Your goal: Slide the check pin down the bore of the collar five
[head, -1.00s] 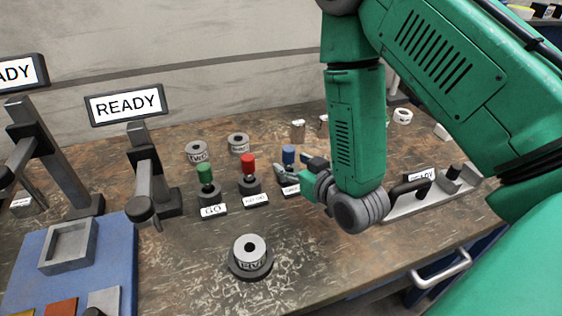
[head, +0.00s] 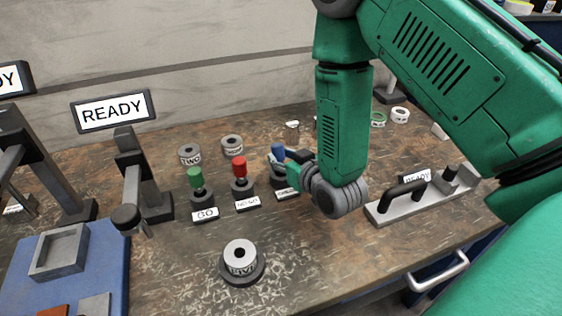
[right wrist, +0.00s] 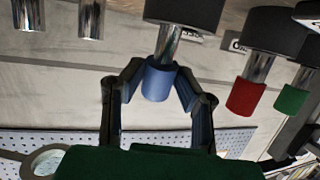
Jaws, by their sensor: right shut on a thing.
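The collar five (head: 241,254) is a light grey ring lettered FIVE with an open bore on top. It sits upright on a dark round base at the front middle of the bench. The blue-capped pin (head: 278,151) stands in a dark holder behind and right of it. My right gripper (head: 289,158) is shut on that blue cap. In the right wrist view the blue cap (right wrist: 157,82) is between both fingers, and its metal shank still runs into the dark holder (right wrist: 185,12). My left gripper is not in view.
The red-capped pin (head: 239,168) and green-capped pin (head: 195,178) stand in holders left of my gripper. Collar two (head: 189,153) and another collar (head: 232,144) are behind. A READY stand (head: 143,190) is at left. The bench between the pins and collar five is clear.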

